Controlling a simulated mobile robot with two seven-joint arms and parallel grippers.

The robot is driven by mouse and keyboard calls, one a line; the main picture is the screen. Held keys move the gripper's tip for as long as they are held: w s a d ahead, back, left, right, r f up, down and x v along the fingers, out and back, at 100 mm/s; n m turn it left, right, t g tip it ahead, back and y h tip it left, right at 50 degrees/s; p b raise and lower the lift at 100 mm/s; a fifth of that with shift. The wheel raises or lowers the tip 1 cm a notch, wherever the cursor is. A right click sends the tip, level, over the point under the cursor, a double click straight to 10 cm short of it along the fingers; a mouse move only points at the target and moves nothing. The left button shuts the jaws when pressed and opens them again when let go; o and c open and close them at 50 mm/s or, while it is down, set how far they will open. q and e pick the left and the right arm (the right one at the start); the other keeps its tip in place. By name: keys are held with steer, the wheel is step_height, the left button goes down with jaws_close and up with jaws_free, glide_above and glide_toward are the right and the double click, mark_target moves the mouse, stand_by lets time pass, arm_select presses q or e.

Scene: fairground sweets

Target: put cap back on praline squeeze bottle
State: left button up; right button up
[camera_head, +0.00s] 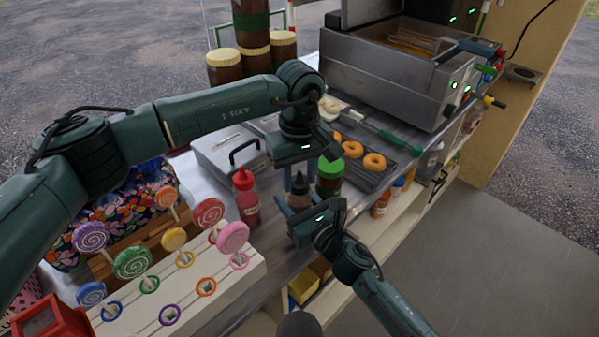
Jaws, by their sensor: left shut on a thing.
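The praline squeeze bottle (299,200) is brown and stands upright near the counter's front edge. Its dark cap (299,181) shows at the top, between the fingers of my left gripper (299,173). The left gripper points down from above and is shut on the cap. I cannot tell whether the cap touches the bottle. My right gripper (292,206) is low at the bottle, coming from the front. Its own body hides the lower bottle and part of its fingers, so its grip is unclear.
Lollipops in a white stand (215,290) fill the front left. Donuts lie on a dark tray (370,180) behind; a fryer (385,75) stands farther back.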

arm_select(q)
steer(key=m, duration=0.7)
steer(key=shift+m, duration=0.3)
steer(key=m, duration=0.5)
steer(key=shift+m, duration=0.4)
steer(key=o, duration=0.9)
steer(key=shift+r, duration=2.25)
